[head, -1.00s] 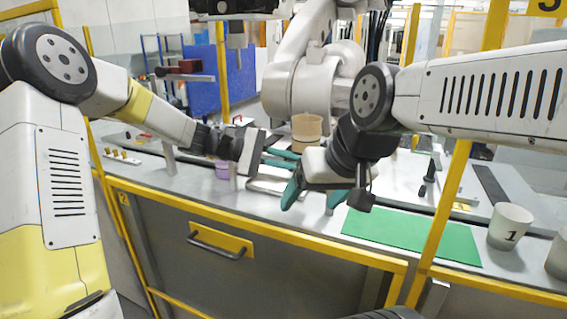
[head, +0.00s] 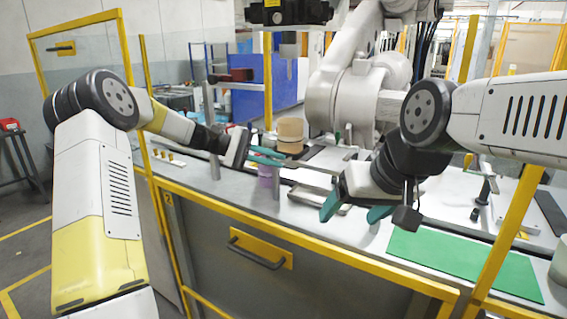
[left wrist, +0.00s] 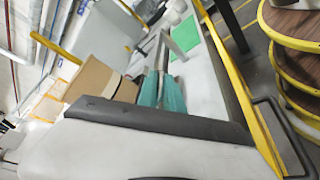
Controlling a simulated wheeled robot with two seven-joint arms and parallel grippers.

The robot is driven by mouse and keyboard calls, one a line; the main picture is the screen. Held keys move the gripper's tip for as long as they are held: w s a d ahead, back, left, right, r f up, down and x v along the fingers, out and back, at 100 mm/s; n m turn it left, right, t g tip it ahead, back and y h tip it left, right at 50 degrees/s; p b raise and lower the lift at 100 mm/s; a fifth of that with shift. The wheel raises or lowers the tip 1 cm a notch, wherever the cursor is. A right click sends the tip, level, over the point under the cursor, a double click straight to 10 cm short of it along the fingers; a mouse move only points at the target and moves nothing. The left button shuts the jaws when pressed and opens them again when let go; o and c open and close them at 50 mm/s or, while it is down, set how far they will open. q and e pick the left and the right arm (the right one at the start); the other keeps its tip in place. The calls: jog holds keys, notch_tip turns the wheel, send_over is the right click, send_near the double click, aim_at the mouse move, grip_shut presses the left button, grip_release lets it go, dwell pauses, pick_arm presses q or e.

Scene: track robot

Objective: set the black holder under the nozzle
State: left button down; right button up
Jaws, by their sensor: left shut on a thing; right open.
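My left gripper (head: 268,157) has its teal fingers shut over the far side of the bench, beside a tan cylinder (head: 290,129). What it grips is mostly hidden by the fingers, and I cannot make out its shape. In the left wrist view the teal fingers (left wrist: 161,90) lie close together, with the tan cylinder (left wrist: 92,82) to their left. My right gripper (head: 352,210) is open and empty above the bench's front edge. I cannot clearly pick out the black holder or the nozzle.
A green mat (head: 465,262) lies at the right front. A white robot arm (head: 340,85) stands behind the bench. Yellow frame posts (head: 512,218) cross the right side.

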pick_arm(q)
jog(key=shift+w+a+f, duration=0.3)
jog(key=shift+a, duration=0.3)
jog(key=c, duration=1.5)
grip_release()
jog(key=shift+r, duration=0.15)
jog(key=shift+w, duration=0.1)
jog(key=v, duration=0.7)
jog(key=shift+a, duration=0.35)
jog(key=shift+r, duration=0.1)
